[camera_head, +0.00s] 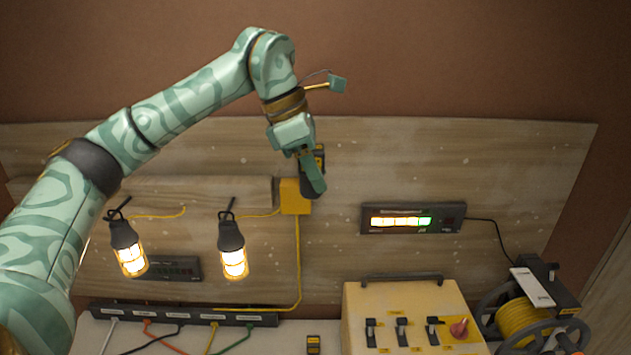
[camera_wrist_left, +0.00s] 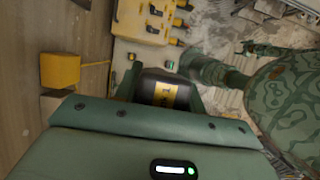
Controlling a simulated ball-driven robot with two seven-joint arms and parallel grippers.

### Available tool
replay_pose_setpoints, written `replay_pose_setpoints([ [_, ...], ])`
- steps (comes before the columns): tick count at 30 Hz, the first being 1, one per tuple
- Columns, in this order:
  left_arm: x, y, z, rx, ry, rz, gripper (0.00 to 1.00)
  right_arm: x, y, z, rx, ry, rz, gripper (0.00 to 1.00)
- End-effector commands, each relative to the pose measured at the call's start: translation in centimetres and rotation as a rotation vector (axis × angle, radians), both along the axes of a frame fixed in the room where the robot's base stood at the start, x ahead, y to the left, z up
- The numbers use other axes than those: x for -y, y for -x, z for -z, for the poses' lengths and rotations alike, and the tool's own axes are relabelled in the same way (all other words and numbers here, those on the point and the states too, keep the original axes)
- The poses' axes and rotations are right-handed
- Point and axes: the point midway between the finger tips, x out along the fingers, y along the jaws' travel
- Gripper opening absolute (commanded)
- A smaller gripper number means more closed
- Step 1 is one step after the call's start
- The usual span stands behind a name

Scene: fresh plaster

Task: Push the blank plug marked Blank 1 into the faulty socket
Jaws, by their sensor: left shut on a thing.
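My left gripper (camera_head: 314,178) is shut on a dark plug (camera_head: 319,157) with a yellow label, in front of the wall board. In the left wrist view the plug (camera_wrist_left: 160,92) sits between the fingers; its label shows a "1", the rest is hard to read. The plug is just right of a yellow box (camera_head: 295,196) on the board, apart from it in the left wrist view (camera_wrist_left: 60,71). A dark socket strip (camera_head: 185,315) with several cables runs along the bottom left. I cannot tell which socket is faulty. My right gripper is not visible.
Two lit caged lamps (camera_head: 129,250) (camera_head: 233,252) hang at the left. A lit display panel (camera_head: 412,218) is on the board. A yellow switch box (camera_head: 405,300) and a cable reel (camera_head: 525,315) stand lower right. A small dark, yellow-labelled piece (camera_head: 313,344) is at the bottom.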

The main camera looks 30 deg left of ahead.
Motion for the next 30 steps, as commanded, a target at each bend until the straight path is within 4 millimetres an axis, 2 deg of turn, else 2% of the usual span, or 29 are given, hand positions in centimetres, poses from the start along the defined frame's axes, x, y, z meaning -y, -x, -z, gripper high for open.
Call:
replay_pose_setpoints([
  [30, 0.0, 0.0, -8.7, 0.002, 0.0, 0.0, 0.17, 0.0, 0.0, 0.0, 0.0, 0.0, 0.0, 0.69],
])
